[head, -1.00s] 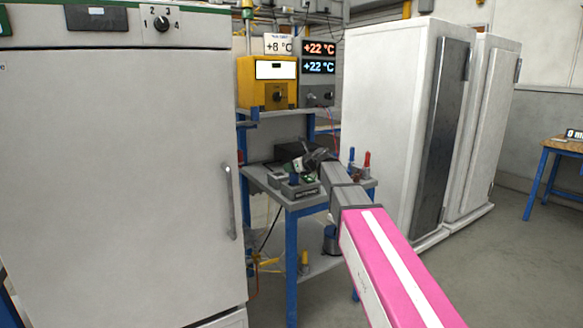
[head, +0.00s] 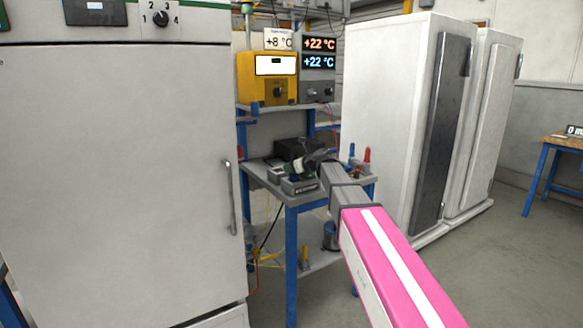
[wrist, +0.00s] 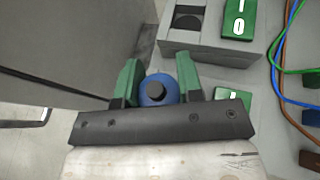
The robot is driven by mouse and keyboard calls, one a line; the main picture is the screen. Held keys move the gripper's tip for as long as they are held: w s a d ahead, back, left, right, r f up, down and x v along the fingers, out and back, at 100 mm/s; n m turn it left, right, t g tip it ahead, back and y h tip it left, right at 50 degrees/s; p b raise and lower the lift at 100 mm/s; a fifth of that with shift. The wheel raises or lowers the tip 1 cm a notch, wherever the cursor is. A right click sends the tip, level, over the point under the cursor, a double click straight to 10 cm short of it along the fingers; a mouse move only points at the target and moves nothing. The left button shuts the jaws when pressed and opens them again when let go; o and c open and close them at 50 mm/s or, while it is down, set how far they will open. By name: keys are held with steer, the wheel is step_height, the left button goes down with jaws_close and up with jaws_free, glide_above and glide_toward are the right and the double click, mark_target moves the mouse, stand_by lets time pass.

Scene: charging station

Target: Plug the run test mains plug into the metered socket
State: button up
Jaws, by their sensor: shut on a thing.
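My gripper (wrist: 157,78) has green fingers, shut on a round blue plug (wrist: 160,90) with a dark centre. The plug's contact end is hidden from the wrist camera. A grey socket box (wrist: 210,47) with a dark recess (wrist: 187,22) lies ahead and to the right of the plug in the wrist view. The plug and box appear apart there. In the head view my gripper (head: 303,164) is over the front of the bench, just above a grey box (head: 300,187); the plug is too small to make out.
A green I/O switch (wrist: 239,20) and loose coloured wires (wrist: 285,60) lie to the right. A large white cabinet (head: 120,170) stands close on the left of the bench (head: 262,178). Red and blue upright pieces (head: 366,158) stand at the bench's right. A yellow meter (head: 267,80) sits on the shelf above.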

steer(key=shift+f, duration=0.2)
steer(key=o, duration=1)
steer(key=shift+o, duration=0.2)
steer(key=v, duration=1)
steer(key=shift+s+d+r, duration=0.15)
steer(key=shift+s+d, duration=0.1)
steer(key=shift+d, duration=0.05)
steer(key=s+d+f+n+g+h, duration=0.25)
steer(key=s+f+n, duration=0.35)
steer(key=f, duration=0.5)
steer(key=s+d+f+n+g+h, duration=0.1)
steer(key=s+d+f+n+h, duration=0.3)
steer(key=f, duration=0.7)
steer(key=s+d+f+n+g+h, duration=0.2)
steer(key=s+d+f+n, duration=0.3)
steer(key=s+f+n, duration=0.2)
steer(key=s+d+f+n+g+h, duration=0.2)
steer(key=s+d+f+n, duration=0.3)
steer(key=s+f+n, duration=0.3)
steer(key=s+g, duration=0.1)
steer(key=s, duration=0.2)
steer(key=shift+s+f+n, duration=0.2)
steer(key=shift+s+n, duration=0.1)
steer(key=shift+s, duration=0.05)
